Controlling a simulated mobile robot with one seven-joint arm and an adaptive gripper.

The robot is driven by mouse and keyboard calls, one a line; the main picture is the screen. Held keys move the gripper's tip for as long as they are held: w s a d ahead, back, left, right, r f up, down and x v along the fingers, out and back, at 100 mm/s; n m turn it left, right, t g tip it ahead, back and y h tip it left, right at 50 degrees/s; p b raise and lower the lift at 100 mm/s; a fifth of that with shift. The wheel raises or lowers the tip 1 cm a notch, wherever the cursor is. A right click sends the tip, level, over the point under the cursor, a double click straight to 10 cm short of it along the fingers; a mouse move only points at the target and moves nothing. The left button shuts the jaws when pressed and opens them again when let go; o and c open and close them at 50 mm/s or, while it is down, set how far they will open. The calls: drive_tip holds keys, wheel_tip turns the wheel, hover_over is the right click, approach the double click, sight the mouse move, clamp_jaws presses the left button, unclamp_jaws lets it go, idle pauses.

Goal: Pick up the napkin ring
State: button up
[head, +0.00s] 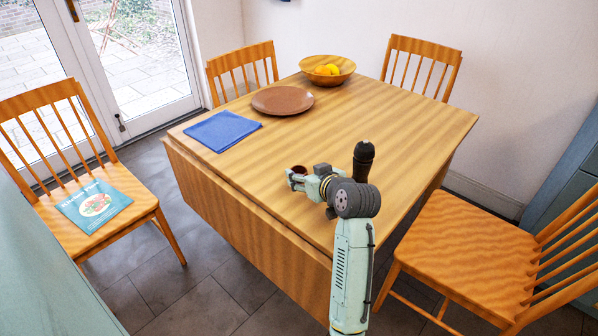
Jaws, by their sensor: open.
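My gripper (295,175) is open, low over the near part of the table and pointing left. At this size I cannot tell whether the ring is between the fingers or just beyond them, or whether they touch it.
A black pepper mill-like object (363,160) stands behind my arm. A brown plate (283,100), a blue cloth (222,131) and a wooden bowl (313,65) with yellow fruit (327,69) lie farther back. Chairs surround the table; one holds a booklet (93,206). The table's right part is clear.

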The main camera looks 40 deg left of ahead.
sight(296, 169)
drive_tip(key=x, duration=0.3)
drive_tip(key=shift+a+f+p, duration=0.1)
drive_tip(key=shift+a+p, duration=0.05)
drive_tip(key=shift+p, duration=0.2)
drive_tip(key=c, duration=1)
drive_tip(key=shift+c, duration=0.2)
